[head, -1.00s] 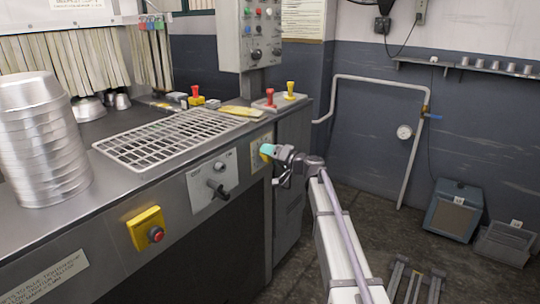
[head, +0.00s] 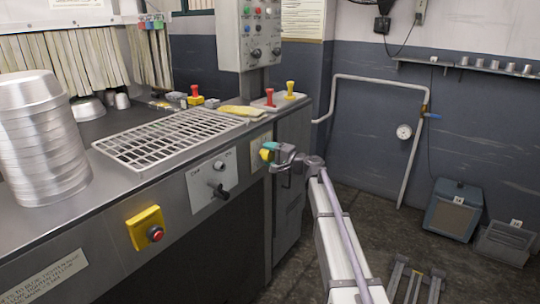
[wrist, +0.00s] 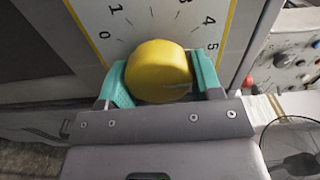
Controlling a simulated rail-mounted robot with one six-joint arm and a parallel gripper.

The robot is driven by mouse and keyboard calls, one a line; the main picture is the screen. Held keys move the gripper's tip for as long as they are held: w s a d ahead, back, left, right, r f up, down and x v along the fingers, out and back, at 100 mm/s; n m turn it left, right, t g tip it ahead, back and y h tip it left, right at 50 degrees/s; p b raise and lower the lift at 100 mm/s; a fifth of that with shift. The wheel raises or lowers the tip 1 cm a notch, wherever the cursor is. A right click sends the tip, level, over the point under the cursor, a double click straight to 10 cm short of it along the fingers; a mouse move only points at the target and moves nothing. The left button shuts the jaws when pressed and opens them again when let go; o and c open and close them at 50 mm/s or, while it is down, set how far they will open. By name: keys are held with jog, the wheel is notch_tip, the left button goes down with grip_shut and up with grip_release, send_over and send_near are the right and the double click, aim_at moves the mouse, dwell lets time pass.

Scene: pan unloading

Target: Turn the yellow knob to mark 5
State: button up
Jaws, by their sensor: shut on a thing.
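The yellow knob (wrist: 158,72) is a round cap on a white dial plate (wrist: 145,25) with a yellow border. The marks 0, 1, 3, 4 and 5 show around it, with 5 at the right. My gripper (wrist: 162,80) is shut on the knob, one teal finger on each side. No clear pointer shows on the knob, so I cannot tell which mark it is set to. In the head view the knob (head: 265,155) shows just below the teal fingertip, on the front of the counter near its right end.
Left along the counter front are a black handle (head: 218,190) and a red button on a yellow box (head: 146,229). A wire rack (head: 168,138) and stacked pans (head: 40,140) stand on top.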

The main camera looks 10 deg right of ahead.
dwell(0.3)
jog(key=o, duration=0.9)
jog(key=shift+d, duration=0.1)
jog(key=v, duration=1)
jog(key=shift+s+d, duration=0.2)
jog(key=shift+s, duration=0.05)
